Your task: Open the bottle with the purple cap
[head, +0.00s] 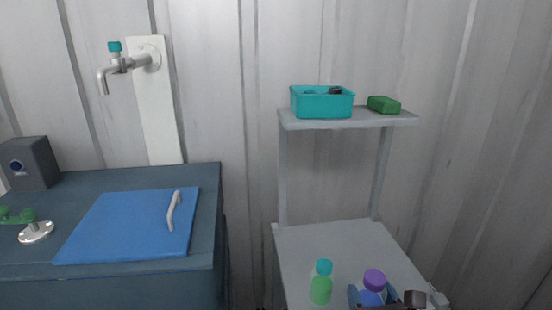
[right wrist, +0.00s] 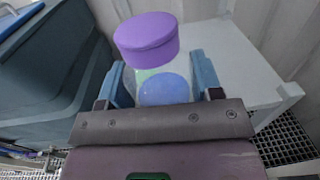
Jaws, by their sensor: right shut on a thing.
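The bottle with the purple cap (head: 375,279) is at the lower edge of the head view, over the grey table. Its cap is on, and its body has a blue patch (head: 369,298). My right gripper (head: 374,296) is shut on the bottle's body below the cap, one blue finger on each side. In the right wrist view the purple cap (right wrist: 147,38) shows above a clear body with a blue round patch (right wrist: 165,89), between the fingers (right wrist: 160,83). The bottle's base is hidden, so I cannot tell whether it touches the table. My left gripper is not in view.
A green bottle with a teal cap (head: 321,284) stands on the table (head: 318,243) just left of the held bottle. A raised shelf (head: 350,122) behind bears a teal bin (head: 322,102) and a green block (head: 384,104). A dark counter (head: 208,216) with a blue panel (head: 128,226) is at left.

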